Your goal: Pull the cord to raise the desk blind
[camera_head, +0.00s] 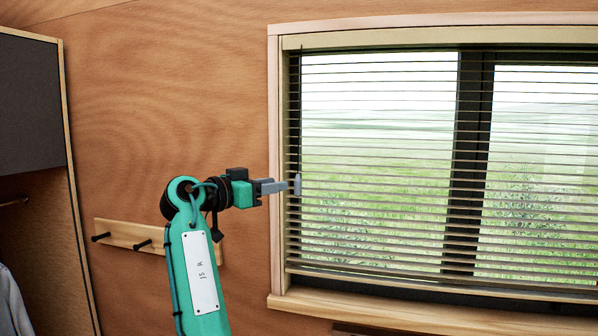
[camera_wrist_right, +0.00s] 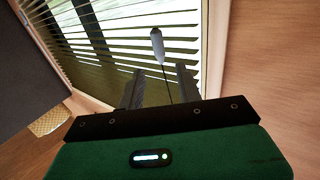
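The desk blind (camera_head: 400,160) hangs lowered over the window, its slats tilted open and its bottom rail just above the sill. A thin dark cord (camera_head: 301,110) hangs at its left side and ends in a small grey pull (camera_head: 298,184). My right gripper (camera_head: 285,186) reaches in from the left, its fingertips at the pull. In the right wrist view, the two fingers (camera_wrist_right: 160,85) are apart; the pale pull (camera_wrist_right: 158,46) shows between and beyond their tips, with the dark cord running between the fingers. I cannot tell whether either finger touches it. My left gripper is not in view.
The wooden window frame (camera_head: 274,150) and sill (camera_head: 400,308) stand close to the gripper. A peg rail (camera_head: 125,233) is on the wall behind my right arm. A dark-panelled cabinet (camera_head: 30,100) with hanging cloth (camera_head: 10,300) is at left.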

